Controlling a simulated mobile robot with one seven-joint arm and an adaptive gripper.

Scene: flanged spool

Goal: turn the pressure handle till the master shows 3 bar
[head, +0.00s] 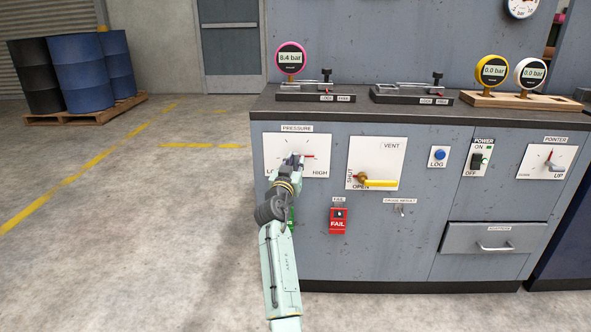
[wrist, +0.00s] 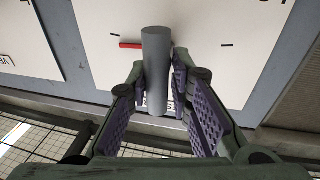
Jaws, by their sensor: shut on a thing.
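The pressure handle (wrist: 155,60) shows in the wrist view as a grey cylinder standing out from a white plate, with a red pointer (wrist: 131,45) beside it. My gripper (wrist: 160,100) has its purple-padded fingers closed around the handle. In the head view my gripper (head: 293,161) is at the PRESSURE plate (head: 320,140) and hides much of the handle. The red pointer there points right, toward HIGH. A pink-rimmed gauge (head: 290,58) above reads 8.4 bar. A yellow gauge (head: 494,70) and a white gauge (head: 531,72) on a wooden stand both read 0.0 bar.
The VENT plate (head: 388,148) with a yellow lever (head: 377,183) is right of the pressure plate. Further right are a LOG button (head: 440,154), a POWER switch (head: 478,161) and a POINTER knob (head: 551,161). A red FAIL box (head: 338,221) hangs below.

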